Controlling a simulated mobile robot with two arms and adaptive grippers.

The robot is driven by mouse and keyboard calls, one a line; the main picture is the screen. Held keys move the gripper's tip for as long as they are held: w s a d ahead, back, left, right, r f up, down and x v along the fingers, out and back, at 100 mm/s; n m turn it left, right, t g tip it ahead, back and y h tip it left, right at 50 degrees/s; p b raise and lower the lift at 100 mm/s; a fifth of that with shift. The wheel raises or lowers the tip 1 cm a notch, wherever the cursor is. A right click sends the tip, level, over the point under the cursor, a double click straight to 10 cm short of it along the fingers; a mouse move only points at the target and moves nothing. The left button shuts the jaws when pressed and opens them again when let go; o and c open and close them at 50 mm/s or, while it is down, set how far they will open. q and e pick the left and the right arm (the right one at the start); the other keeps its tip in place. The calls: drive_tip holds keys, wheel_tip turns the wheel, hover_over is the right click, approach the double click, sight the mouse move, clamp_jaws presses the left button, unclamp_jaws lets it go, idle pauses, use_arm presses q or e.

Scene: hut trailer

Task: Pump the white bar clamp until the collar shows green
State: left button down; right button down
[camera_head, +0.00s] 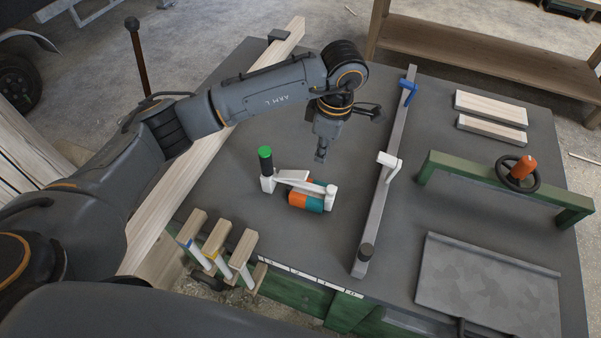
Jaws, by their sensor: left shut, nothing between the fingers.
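A small white clamp (293,179) lies on the dark table top, with an upright black grip at its left end. A green cap (265,152) tops that grip. An orange and teal cylinder (306,201) lies against the clamp's near side; whether it is gripped I cannot tell. My left gripper (321,156) points down, shut and empty, appearing just above and behind the clamp's right part, with no visible contact. A long grey bar (374,213) with a white sliding piece (389,161) and a blue end piece (409,87) lies to the right. My right gripper is out of view.
A green frame (465,174) with a black handwheel (518,174) and a grey plate (486,287) occupy the right side. Two wooden blocks (491,106) lie far right. A long timber (166,207) runs along the left edge. Wooden-handled tools (214,240) stand at the near-left edge.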

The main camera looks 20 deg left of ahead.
use_arm(q)
drive_tip(key=shift+d+r, duration=0.2)
drive_tip(key=shift+r, duration=1.3)
